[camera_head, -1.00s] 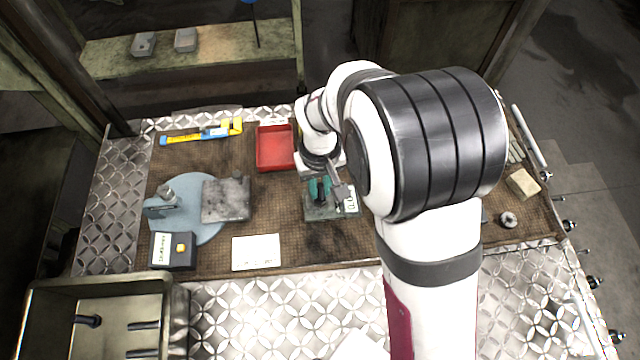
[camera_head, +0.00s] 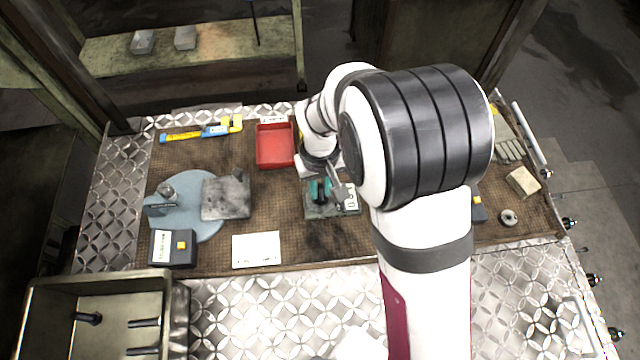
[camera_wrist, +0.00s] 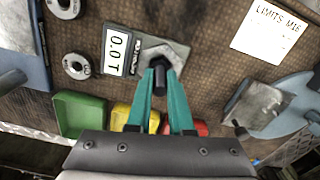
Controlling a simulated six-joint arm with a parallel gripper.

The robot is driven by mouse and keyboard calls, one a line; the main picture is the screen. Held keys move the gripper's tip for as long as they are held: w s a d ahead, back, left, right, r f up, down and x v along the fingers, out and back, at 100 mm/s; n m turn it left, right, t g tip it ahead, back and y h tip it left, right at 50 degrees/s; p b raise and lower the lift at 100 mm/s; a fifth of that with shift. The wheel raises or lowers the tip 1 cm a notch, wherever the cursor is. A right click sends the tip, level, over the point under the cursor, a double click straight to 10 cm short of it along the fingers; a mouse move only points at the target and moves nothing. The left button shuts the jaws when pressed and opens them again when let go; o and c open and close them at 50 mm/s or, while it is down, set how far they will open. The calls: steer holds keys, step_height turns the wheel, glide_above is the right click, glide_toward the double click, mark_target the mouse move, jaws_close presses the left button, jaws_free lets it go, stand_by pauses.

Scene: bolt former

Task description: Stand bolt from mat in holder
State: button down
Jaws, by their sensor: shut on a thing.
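My gripper (camera_head: 320,190) has teal fingers and points down over a grey block (camera_head: 318,212) with a small display beside it. In the wrist view my gripper (camera_wrist: 160,78) is shut on a dark bolt (camera_wrist: 158,82), held between the fingertips. The bolt's end overlaps the grey block (camera_wrist: 178,52), which looks like the holder, beside a display (camera_wrist: 116,50) reading 0.0T. I cannot tell whether the bolt is seated in the block or just above it.
A red tray (camera_head: 275,148) stands behind the block. A blue-grey disc (camera_head: 200,228) and grey slab (camera_head: 226,198) lie left, near a dark box (camera_head: 172,250). A white card (camera_head: 256,251) lies in front. A metal bin (camera_head: 60,290) holds dark bolts. Bare mat separates slab and block.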

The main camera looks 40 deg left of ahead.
steer(key=shift+f, duration=0.15)
steer(key=c, duration=0.7)
jaws_free()
steer(key=shift+c, duration=0.2)
step_height(320, 180, up, 16)
steer(key=d+r+m, duration=0.2)
steer(key=d+m, duration=0.1)
steer(key=d, duration=0.5)
steer(key=d+r+m, duration=0.2)
steer(key=d+m, duration=0.2)
steer(key=d, duration=0.4)
steer(key=s+d+f+m+y, duration=0.1)
steer(key=s+d+f+m, duration=0.1)
steer(key=s+d+m, duration=0.7)
steer(key=s+d, duration=0.1)
steer(key=d, duration=0.2)
steer(key=shift+s+d+f+m+y, duration=0.2)
steer(key=shift+s+f+m+y, duration=0.05)
steer(key=shift+f+m+y, duration=0.15)
